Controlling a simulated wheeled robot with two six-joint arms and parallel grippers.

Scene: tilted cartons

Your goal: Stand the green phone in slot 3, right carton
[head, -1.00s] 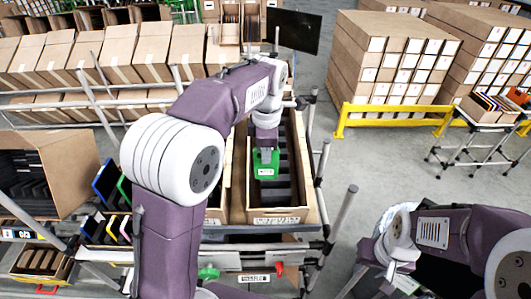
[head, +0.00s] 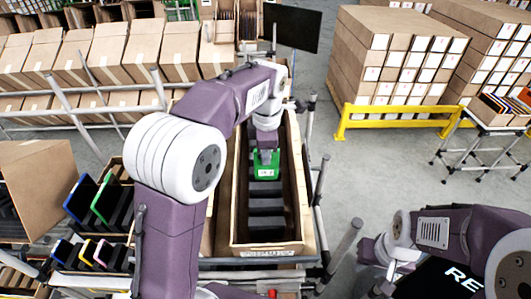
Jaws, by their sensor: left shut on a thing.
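The right carton (head: 298,190) is a long, open cardboard box with several dark cross dividers inside and a label on its front. My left gripper (head: 266,151) reaches over it from the left and is shut on the green phone (head: 265,171). The phone is upright, over the carton's middle to far part. I cannot tell whether its lower edge is inside a slot or above the dividers. The far dividers are hidden by the gripper and arm. My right gripper (head: 376,284) is low at the right, away from the carton, its fingers unclear.
Another carton (head: 221,232) stands just left, mostly hidden by my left arm. At the lower left, a box (head: 116,262) holds coloured phones. A metal rack post (head: 320,180) and a dark screen (head: 293,31) stand near the carton.

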